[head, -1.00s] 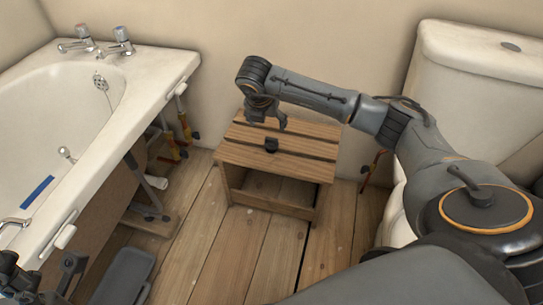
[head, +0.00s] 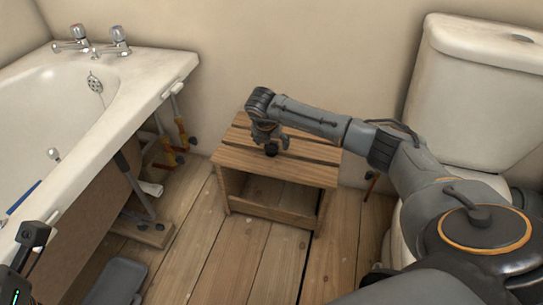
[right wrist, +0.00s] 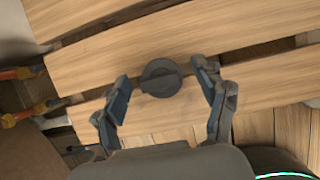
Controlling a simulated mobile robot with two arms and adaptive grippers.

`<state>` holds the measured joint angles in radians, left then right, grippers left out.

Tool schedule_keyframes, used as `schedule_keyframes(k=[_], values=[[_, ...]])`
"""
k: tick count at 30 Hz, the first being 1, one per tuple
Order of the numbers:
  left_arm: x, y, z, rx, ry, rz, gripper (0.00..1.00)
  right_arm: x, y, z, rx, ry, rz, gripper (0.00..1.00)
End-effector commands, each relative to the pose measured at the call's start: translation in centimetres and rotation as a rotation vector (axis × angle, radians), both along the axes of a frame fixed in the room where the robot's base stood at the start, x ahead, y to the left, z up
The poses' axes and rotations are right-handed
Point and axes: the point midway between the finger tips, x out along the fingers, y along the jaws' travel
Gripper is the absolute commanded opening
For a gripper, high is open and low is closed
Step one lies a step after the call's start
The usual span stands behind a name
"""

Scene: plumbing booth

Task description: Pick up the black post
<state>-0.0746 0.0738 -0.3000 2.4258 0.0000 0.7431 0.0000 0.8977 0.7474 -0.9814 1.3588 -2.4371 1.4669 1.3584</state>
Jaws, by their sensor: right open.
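The black post (head: 271,150) stands on the slatted top of a small wooden stool (head: 305,172). In the right wrist view the post (right wrist: 160,77) shows from above as a dark round knob, a little ahead of the fingertips and between their lines. My right gripper (head: 269,143) is directly over the post, pointing down. In the right wrist view its two fingers (right wrist: 162,85) are spread apart, one on each side of the post, with nothing held. Part of the post is hidden by the gripper in the head view. My left gripper (head: 27,245) shows partly at the lower left edge; its jaws are unclear.
A white bathtub (head: 130,85) with taps stands on the left, with pipes and tools beneath its edge. A white toilet (head: 470,95) is on the right behind my right arm. A grey pad (head: 116,283) lies on the wooden floor. The floor before the stool is clear.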

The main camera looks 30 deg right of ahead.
Motion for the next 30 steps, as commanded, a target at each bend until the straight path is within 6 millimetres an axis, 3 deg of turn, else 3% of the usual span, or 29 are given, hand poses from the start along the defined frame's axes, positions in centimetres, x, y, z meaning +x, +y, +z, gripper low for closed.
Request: schedule_keyframes(k=[8, 17, 30], values=[[-0.02, -0.02, 0.2, 0.001, -0.008, 0.0, 0.71, 0.12, -0.1, -0.3, 0.0, 0.0, 0.001, 0.71], [-0.02, -0.03, 0.18, 0.001, -0.008, 0.0, 0.71, 0.12, -0.11, -0.3, 0.0, 0.0, 0.001, 0.12], [-0.1, -0.01, 0.64, 0.0, -0.011, -0.001, 0.71, 0.14, -0.12, 0.39, 0.0, -0.001, 0.0, 0.12]])
